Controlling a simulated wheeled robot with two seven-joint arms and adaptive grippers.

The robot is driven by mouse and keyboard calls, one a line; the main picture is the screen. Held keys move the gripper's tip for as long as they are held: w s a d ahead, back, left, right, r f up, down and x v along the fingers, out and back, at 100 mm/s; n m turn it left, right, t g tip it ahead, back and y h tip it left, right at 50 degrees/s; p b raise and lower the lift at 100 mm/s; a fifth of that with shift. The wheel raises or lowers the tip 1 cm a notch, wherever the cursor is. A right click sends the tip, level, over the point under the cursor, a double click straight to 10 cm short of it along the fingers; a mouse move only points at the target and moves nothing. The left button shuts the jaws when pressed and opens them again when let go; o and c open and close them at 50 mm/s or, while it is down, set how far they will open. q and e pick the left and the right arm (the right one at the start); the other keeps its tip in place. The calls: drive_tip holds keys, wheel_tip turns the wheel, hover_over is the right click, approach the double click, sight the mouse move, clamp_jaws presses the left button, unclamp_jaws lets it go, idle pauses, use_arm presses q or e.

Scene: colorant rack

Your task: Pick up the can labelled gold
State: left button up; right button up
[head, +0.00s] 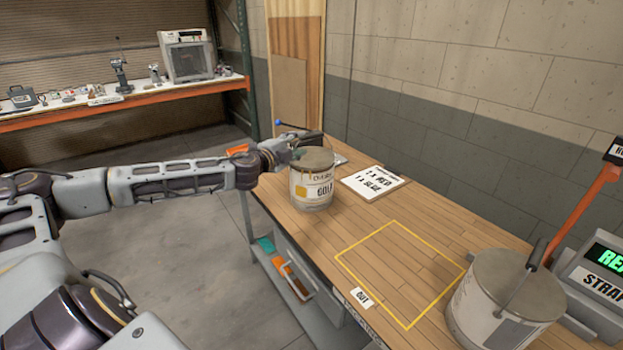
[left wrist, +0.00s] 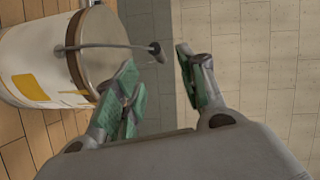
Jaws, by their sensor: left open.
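The can labelled gold (head: 312,190) stands upright near the far left end of the wooden table in the head view. It is off-white with a yellow patch and a grey lid. My left gripper (head: 296,145) is at the can's upper left, close to its lid, and partly hidden. In the left wrist view the can (left wrist: 28,70) appears sideways at the left. Its wire handle (left wrist: 110,45) sticks out from the lid. The handle's dark grip (left wrist: 156,52) appears at the gap between the open green-padded fingers of my left gripper (left wrist: 157,68). I cannot tell whether they touch. My right gripper is not in view.
A larger can (head: 500,300) stands at the front right, beside a strapping machine (head: 605,275) with an orange lever. The yellow-outlined square (head: 400,270) is empty. A wall borders the table's back.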

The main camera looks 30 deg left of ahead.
sight(309, 138)
use_arm(q)
drive_tip(key=shift+w+d+f+p, duration=0.1)
drive_tip(key=shift+w+d+p, duration=0.1)
drive_tip(key=shift+w+p, duration=0.6)
drive_tip(key=shift+w+a, duration=0.15)
drive_tip(key=shift+w, duration=0.9)
drive_tip(key=shift+w+f, duration=0.1)
drive_tip(key=shift+w, duration=0.3)
drive_tip(key=shift+w+f+p, duration=0.1)
drive_tip(key=shift+w+p, duration=0.05)
drive_tip(key=shift+p, duration=0.15)
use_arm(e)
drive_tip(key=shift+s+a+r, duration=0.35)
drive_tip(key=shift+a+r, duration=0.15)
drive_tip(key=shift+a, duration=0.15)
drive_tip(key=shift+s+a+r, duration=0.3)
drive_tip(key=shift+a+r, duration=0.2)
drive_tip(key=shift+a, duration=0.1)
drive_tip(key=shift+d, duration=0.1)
